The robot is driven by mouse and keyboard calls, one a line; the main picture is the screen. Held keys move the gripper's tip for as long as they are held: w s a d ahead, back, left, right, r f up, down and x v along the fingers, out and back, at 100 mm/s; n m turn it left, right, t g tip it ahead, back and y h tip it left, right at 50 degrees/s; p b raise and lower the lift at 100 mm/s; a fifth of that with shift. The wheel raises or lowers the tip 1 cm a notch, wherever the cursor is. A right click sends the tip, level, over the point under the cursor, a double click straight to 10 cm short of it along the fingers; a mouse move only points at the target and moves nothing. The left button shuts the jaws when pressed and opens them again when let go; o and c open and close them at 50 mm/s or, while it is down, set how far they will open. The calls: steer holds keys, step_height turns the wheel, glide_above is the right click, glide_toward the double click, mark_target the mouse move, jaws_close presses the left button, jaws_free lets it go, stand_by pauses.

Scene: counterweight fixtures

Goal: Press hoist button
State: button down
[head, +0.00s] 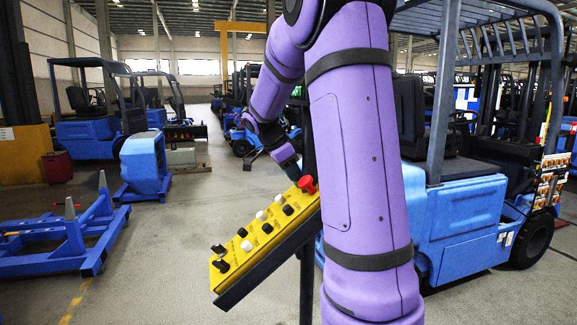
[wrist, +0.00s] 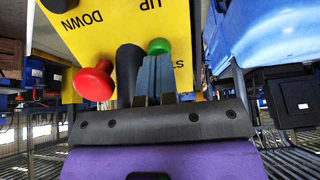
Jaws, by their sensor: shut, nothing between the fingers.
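A yellow hoist control panel (head: 262,236) stands tilted on a dark post, with black and white buttons and a red mushroom button (head: 307,184) at its upper end. In the wrist view the panel (wrist: 118,22) carries the words DOWN and UP. There the red button (wrist: 93,82) is at left and a green button (wrist: 158,46) is just past my fingertips. A dark cylinder (wrist: 128,72) stands beside the fingers. My gripper (wrist: 155,60) is shut and empty, pointing at the panel. Contact with the green button cannot be told. My gripper (head: 292,172) is at the panel's upper end.
A blue forklift (head: 462,218) stands close at right, behind my arm. A blue frame with cones (head: 70,240) lies on the floor at left. More blue forklifts (head: 90,130) stand behind. The floor between the frame and the panel is clear.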

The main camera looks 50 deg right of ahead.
stand_by(0.3)
steer(key=shift+x, duration=1.05)
steer(key=shift+s, duration=0.1)
